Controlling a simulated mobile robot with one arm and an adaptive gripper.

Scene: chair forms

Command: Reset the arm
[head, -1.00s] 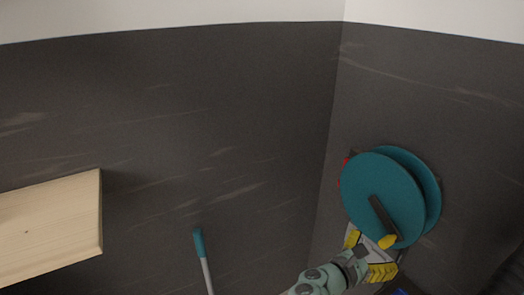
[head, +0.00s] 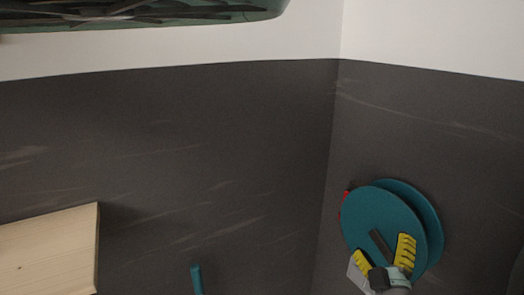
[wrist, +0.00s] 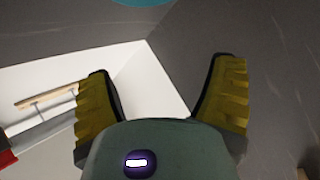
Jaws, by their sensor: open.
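My gripper (head: 384,258) is at the lower right of the head view, in front of a teal reel (head: 385,222) with two round discs on the right wall. Its yellow-padded fingers are spread apart and it holds nothing. In the wrist view my gripper (wrist: 165,85) is also open, with only wall and white surface between its fingers. A teal edge of what looks like the reel (wrist: 143,2) shows at the top of the wrist view, beyond the fingertips.
A wooden board (head: 50,248) juts in at the lower left. A teal-topped handle (head: 196,279) stands at the bottom. A dark green object (head: 140,14) hangs at the top left. Dark wall panels meet in a corner left of the reel.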

